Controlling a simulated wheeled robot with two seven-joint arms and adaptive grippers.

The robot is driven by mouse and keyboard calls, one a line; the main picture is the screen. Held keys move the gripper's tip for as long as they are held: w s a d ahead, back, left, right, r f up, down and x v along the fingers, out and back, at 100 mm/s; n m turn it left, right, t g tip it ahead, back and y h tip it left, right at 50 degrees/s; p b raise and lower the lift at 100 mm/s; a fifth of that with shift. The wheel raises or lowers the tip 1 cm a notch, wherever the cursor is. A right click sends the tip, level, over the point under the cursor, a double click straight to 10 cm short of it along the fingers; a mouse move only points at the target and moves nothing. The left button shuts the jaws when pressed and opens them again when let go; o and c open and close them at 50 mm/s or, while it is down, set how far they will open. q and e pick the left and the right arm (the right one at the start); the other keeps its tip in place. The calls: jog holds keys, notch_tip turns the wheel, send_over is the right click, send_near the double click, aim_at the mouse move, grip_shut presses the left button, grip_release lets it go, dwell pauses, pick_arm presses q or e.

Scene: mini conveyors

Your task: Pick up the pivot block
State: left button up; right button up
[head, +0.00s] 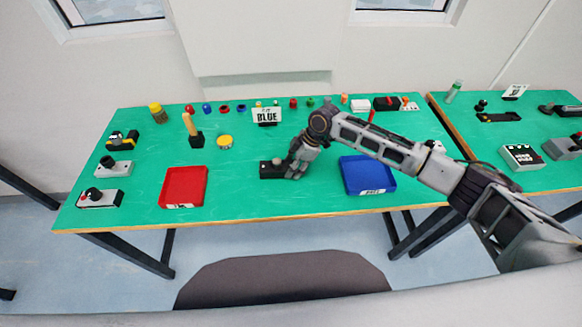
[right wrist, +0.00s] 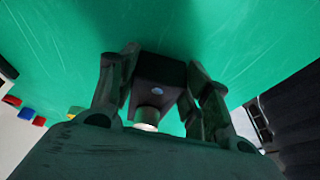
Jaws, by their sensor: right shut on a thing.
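The pivot block is a small dark block with a round knob on top (head: 268,171), near the front middle of the green table between the red and blue trays. My right gripper (head: 297,168) comes in from the right and is shut on the block's right end. In the right wrist view the block (right wrist: 160,75) sits between the two fingers of my right gripper (right wrist: 163,85), with its pale-tipped knob (right wrist: 147,118) toward the camera. I cannot tell whether the block touches the table. The fingers hide part of it. My left gripper is not in view.
A red tray (head: 165,190) lies left and a blue tray (head: 377,190) right, under my right arm. Small coloured parts line the back edge. The table between the red tray and the block is clear.

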jog(key=shift+r+b, duration=0.45)
jog(key=shift+r, duration=4.3)
jog(key=shift+f, duration=0.25)
jog(key=shift+f+b, duration=1.2)
jog(key=shift+f, duration=3)
jog(key=shift+f, duration=0.25)
jog(key=shift+s+f, duration=0.1)
jog(key=shift+f, duration=0.45)
